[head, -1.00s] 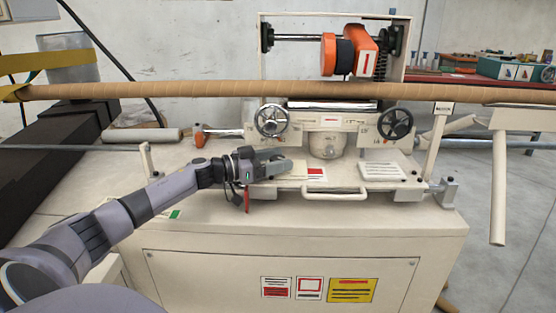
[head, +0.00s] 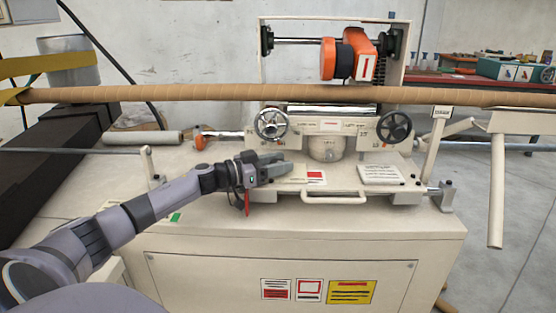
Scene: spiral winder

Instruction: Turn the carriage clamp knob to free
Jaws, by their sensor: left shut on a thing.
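My left gripper (head: 279,170) reaches in from the left over the front left part of the cream carriage (head: 335,198). Its jaws are shut on the carriage clamp knob, which the fingers and wrist hide almost wholly, so I cannot read its angle. A thin red piece (head: 246,204) hangs below the wrist. My right gripper is not in view.
Two handwheels (head: 271,124) and (head: 394,127) stand behind the gripper. A long brown tube (head: 200,91) crosses above. A bar handle (head: 334,196) and a label plate (head: 380,174) lie to the right.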

